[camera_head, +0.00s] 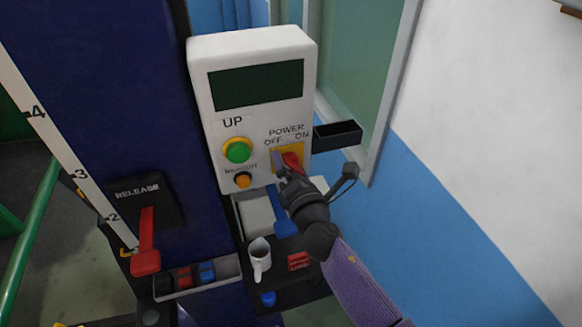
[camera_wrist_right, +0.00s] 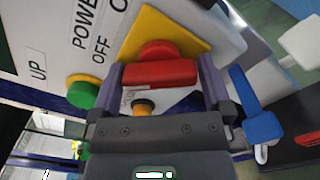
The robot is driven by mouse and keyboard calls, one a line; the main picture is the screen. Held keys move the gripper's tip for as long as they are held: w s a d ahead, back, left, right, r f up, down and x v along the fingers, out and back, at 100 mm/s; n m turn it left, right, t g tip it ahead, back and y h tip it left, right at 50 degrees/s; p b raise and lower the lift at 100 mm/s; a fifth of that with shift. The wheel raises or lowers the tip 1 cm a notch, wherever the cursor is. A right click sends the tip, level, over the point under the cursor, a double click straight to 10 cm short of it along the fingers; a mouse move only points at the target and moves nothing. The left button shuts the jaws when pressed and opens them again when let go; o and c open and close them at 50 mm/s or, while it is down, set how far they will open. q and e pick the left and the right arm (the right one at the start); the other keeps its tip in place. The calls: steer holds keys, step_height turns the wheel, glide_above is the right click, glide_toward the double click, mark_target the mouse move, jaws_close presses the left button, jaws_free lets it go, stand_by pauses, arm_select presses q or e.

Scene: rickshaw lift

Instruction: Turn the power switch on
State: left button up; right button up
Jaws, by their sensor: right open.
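The power switch is a red knob (camera_head: 293,160) on a yellow plate (camera_head: 299,150), low on the right of the white control box (camera_head: 222,60). OFF and ON labels sit above it. My right gripper (camera_head: 284,165) is at the knob, partly covering it. In the right wrist view its two fingers (camera_wrist_right: 163,84) stand apart on either side of the red knob (camera_wrist_right: 160,72), with the yellow plate (camera_wrist_right: 188,35) behind. The gripper is open; I cannot tell whether a finger touches the knob. Which label the knob points to is unclear. My left gripper is not in view.
A green button (camera_head: 238,151) and a smaller orange button (camera_head: 243,180) are left of the switch. A black tray (camera_head: 338,134) juts out at right. A red release lever (camera_head: 146,240) is at left.

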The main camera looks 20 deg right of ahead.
steer(key=c, duration=0.9)
steer(key=shift+m, duration=0.3)
steer(key=m, duration=0.2)
steer(key=shift+m, duration=0.4)
steer(key=m, duration=0.4)
steer(key=shift+b, duration=0.3)
steer(key=m, duration=0.4)
steer(key=shift+r, duration=0.1)
steer(key=shift+m+p, duration=0.45)
steer(key=shift+m, duration=1.75)
